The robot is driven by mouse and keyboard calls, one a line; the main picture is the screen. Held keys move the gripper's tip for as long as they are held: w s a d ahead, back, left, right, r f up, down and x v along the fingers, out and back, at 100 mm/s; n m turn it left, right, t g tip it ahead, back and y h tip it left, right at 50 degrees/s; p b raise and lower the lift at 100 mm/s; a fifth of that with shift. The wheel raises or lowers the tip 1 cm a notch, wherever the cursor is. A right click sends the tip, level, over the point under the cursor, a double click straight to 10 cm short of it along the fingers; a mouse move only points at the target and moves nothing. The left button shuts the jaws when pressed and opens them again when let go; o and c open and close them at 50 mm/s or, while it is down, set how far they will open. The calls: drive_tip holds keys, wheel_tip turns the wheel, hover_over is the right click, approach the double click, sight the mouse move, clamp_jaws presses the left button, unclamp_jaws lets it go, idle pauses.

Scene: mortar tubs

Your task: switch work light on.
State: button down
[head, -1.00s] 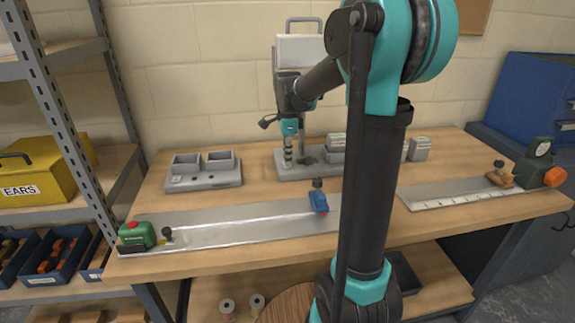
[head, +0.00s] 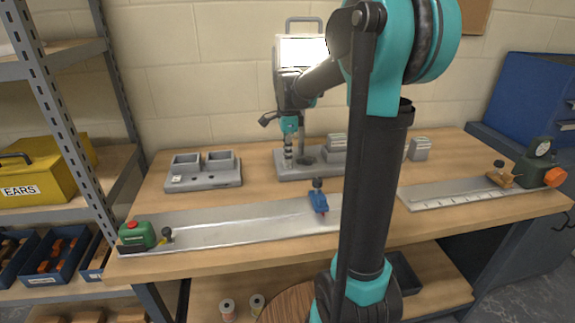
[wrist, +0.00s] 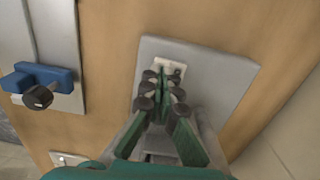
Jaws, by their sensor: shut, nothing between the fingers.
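The work light (head: 300,48) stands at the back of the bench as a box with a handle, and its panel glows bright white. Its grey base plate (head: 322,172) lies flat on the bench; the wrist view shows the plate (wrist: 210,68) too. A small pale switch (wrist: 172,69) sits on the plate, partly hidden by the fingers. My gripper (head: 288,163) points down at the left part of the base. In the wrist view my gripper (wrist: 160,82) is shut and empty, its tips at the switch; I cannot tell whether they touch it.
A grey two-compartment holder (head: 204,172) stands left on the bench (head: 270,250). A long metal rail with a blue slider (head: 318,201) and a green box (head: 137,234) runs along the front. Another green device (head: 538,166) stands at the right.

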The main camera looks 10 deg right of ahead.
sight(288, 167)
drive_tip(key=shift+r, duration=2.7)
